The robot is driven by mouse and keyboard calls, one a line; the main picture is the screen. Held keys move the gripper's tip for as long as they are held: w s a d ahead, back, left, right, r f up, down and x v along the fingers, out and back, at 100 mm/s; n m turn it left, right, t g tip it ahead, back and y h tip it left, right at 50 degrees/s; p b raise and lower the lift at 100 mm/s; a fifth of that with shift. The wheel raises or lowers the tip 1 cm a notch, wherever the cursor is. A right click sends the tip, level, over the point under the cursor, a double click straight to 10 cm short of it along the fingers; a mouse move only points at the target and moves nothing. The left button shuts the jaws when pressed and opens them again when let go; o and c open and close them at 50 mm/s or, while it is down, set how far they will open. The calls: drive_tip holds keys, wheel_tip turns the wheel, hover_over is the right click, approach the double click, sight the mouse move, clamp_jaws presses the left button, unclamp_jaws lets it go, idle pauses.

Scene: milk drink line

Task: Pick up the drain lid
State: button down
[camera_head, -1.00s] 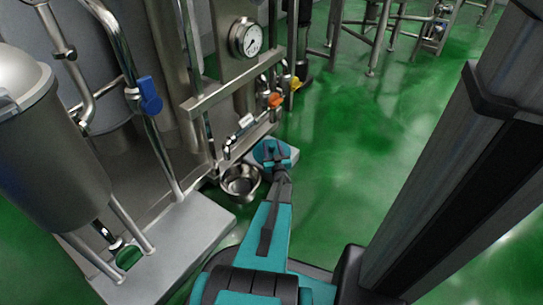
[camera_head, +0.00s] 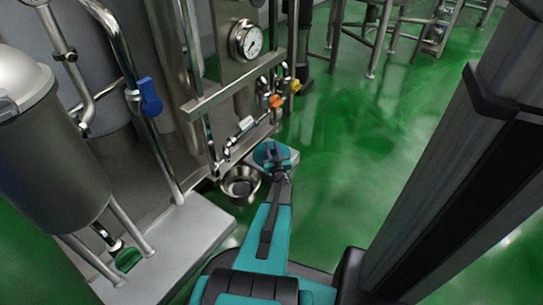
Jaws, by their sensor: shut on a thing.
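A round, bowl-shaped steel piece (camera_head: 240,186), which seems to be the drain lid, shows low beside the steel frame, just left of the end of my arm. It looks slightly tilted. My gripper (camera_head: 272,155) is at the end of my teal arm, beside and partly over this piece. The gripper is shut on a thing. Its fingertips and the point of contact are hidden behind the wrist, so the grip itself cannot be made out.
Steel pipework with a pressure gauge (camera_head: 246,40), an orange valve handle (camera_head: 276,101) and a blue handle (camera_head: 150,96) stands close left of the arm. A steel tank (camera_head: 55,150) is at far left above a grey plinth (camera_head: 180,245).

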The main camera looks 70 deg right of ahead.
sight(272, 148)
drive_tip(key=shift+r, duration=0.2)
drive_tip(key=shift+r+p, duration=0.5)
drive_tip(key=shift+r, duration=0.05)
drive_tip(key=r, duration=0.1)
drive_tip(key=p, duration=0.1)
drive_tip(key=r, duration=0.1)
drive_tip(key=shift+s+a+r+p, duration=0.2)
drive_tip(key=shift+a+r+p, duration=0.1)
drive_tip(key=shift+p, duration=0.1)
drive_tip(key=s+d+p+v, duration=0.1)
drive_tip(key=p+v, duration=0.3)
drive_tip(key=v, duration=1.1)
drive_tip(key=shift+s+r, duration=0.3)
drive_tip(key=shift+r, duration=0.1)
drive_tip(key=shift+a, duration=0.1)
